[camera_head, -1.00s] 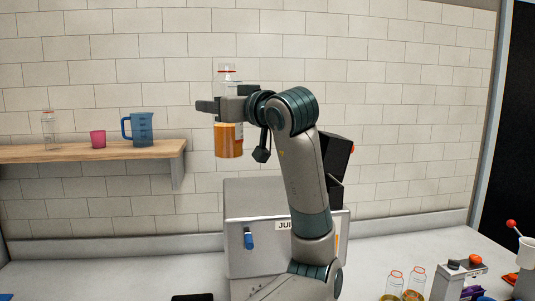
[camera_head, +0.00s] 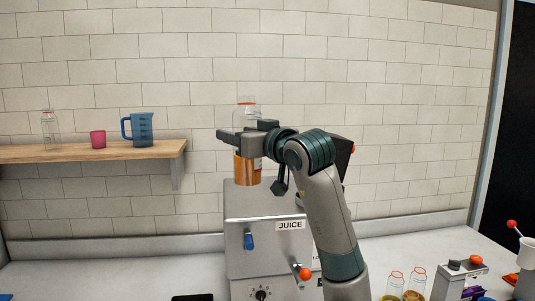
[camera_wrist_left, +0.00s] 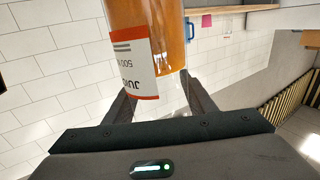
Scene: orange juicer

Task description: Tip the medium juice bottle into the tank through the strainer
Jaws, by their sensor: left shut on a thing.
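My left gripper (camera_head: 240,138) is shut on the medium juice bottle (camera_head: 246,171), a clear bottle with orange juice in its lower part and a reddish ring at its neck. The bottle is upright in the head view, above the top of the grey metal tank (camera_head: 262,236) labelled JUICE and apart from it. In the left wrist view the bottle (camera_wrist_left: 150,35) sits between the fingers (camera_wrist_left: 158,108), its white and red label partly in sight. I cannot make out the strainer; my arm covers part of the tank's top. My right gripper is not in view.
A blue jug (camera_head: 139,129), a pink cup (camera_head: 98,139) and an empty clear bottle (camera_head: 50,130) stand on the wooden shelf (camera_head: 80,153) at left. Smaller bottles (camera_head: 416,280) and a grey device (camera_head: 459,276) are at lower right. The left worktop is mostly clear.

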